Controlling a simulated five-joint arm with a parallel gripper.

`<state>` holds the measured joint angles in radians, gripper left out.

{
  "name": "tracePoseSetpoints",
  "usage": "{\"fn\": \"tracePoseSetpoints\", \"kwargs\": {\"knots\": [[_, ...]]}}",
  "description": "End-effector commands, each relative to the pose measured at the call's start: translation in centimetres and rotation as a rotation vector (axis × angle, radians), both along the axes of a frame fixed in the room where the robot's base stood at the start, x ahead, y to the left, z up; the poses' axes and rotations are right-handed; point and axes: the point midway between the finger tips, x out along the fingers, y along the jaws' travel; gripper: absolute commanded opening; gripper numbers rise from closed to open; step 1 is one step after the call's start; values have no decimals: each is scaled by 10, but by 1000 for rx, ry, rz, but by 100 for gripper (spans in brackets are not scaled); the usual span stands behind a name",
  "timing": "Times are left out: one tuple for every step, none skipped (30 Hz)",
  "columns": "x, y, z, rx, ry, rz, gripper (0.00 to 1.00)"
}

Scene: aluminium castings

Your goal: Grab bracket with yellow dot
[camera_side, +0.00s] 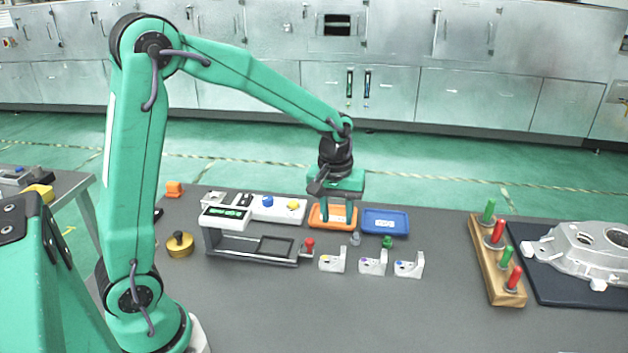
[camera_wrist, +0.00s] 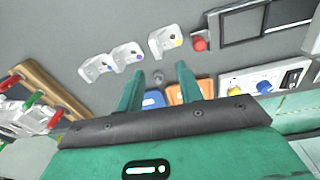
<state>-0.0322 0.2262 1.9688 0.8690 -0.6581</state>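Three pale metal brackets stand in a row on the grey table. The bracket with the yellow dot (camera_wrist: 164,43) is nearest the red knob in the wrist view; by that position it is the leftmost bracket (camera_side: 336,261) in the side view. The other two, the middle bracket (camera_side: 373,263) and the right bracket (camera_side: 410,265), carry purple and blue dots. My gripper (camera_side: 337,217) points down above the orange tray, behind the row. Its fingers are apart with nothing held, and in the wrist view my gripper (camera_wrist: 158,70) is apart from the yellow-dot bracket.
An orange tray (camera_side: 318,218) and a blue tray (camera_side: 404,222) lie behind the brackets. A small grey piece (camera_side: 355,240) and a green knob (camera_side: 387,242) stand between. A red knob (camera_side: 309,244) ends the frame fixture (camera_side: 228,252). A wooden peg rack (camera_side: 479,257) stands right. Front table is clear.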

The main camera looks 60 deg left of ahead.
Motion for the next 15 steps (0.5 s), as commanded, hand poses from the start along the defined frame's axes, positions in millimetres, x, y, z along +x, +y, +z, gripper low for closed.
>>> {"fn": "tracePoseSetpoints", "kwargs": {"knots": [[6,1,-11,-2,19,24,36],[9,1,-16,-3,27,38,36],[12,2,-22,-4,38,56,36],[15,2,-27,-5,45,68,36],[17,2,-30,-6,51,79,36],[19,3,-36,-6,59,92,36],[21,3,-38,-7,63,101,36],[22,3,-41,-7,67,108,36],[24,3,-44,-7,71,117,36],[25,4,-46,-7,73,121,36],[25,4,-47,-7,75,125,36],[26,4,-49,-8,77,128,36],[26,4,-49,-8,78,130,36],[26,4,-49,-8,78,131,36],[26,4,-49,-8,78,132,36]]}}
